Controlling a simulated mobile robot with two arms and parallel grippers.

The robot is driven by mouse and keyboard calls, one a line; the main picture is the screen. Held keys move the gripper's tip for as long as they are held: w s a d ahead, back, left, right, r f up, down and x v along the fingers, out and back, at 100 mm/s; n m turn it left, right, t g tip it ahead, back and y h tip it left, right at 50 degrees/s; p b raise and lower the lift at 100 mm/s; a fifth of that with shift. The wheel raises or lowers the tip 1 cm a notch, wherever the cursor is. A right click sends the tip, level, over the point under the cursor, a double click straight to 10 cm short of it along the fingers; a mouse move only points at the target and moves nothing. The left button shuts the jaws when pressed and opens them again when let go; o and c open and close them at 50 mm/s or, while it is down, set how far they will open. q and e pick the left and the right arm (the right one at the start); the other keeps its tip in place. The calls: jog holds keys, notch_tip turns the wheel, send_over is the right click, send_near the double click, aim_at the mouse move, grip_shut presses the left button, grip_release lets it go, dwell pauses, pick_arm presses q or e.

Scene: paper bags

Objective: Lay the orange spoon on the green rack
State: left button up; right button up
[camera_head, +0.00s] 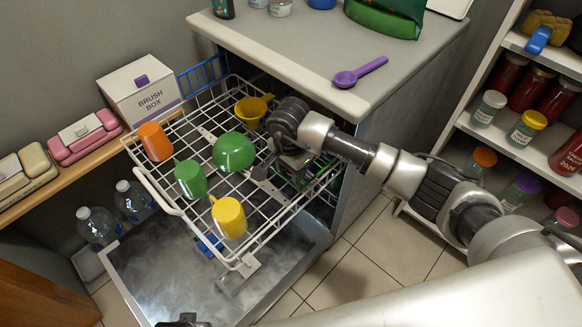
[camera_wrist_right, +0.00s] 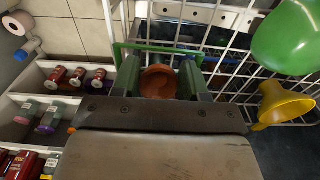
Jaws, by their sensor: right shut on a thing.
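My right gripper (camera_head: 282,165) is low over the right side of the white wire dishwasher rack, pointing down. In the right wrist view, its fingers (camera_wrist_right: 160,75) are shut on the orange spoon, whose round reddish-orange bowl (camera_wrist_right: 158,82) shows between them. The spoon's handle is hidden, and the head view does not show the spoon clearly. The green rack (camera_wrist_right: 125,48) shows as a thin green frame around and just beyond the fingertips; I cannot tell whether the spoon touches it. A dark piece at the bottom edge of the head view may be my left gripper (camera_head: 183,321); its fingers are not clear.
The wire rack (camera_head: 150,182) holds a green bowl (camera_head: 233,151), a yellow cup (camera_head: 229,217), a green cup (camera_head: 190,178), an orange cup (camera_head: 155,141) and a yellow ladle-like piece (camera_head: 250,112). A purple spoon (camera_head: 360,72) lies on the counter (camera_head: 290,45). Shelves with jars (camera_head: 527,127) stand right.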

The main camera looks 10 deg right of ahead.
pick_arm(q)
jog(key=shift+s, duration=0.1)
pick_arm(e)
jog(key=o, duration=0.5)
jog(key=shift+o, duration=1)
pick_arm(q)
jog(key=shift+w+r, duration=0.25)
jog(key=shift+r, duration=0.05)
jog(key=s+f, duration=0.1)
jog(key=s+f+p, duration=0.1)
jog(key=f, duration=0.1)
jog(key=shift+a+f, duration=0.15)
jog(key=shift+f, duration=0.15)
pick_arm(e)
notch_tip(320, 180, up, 12)
jog(key=shift+s+a, duration=0.15)
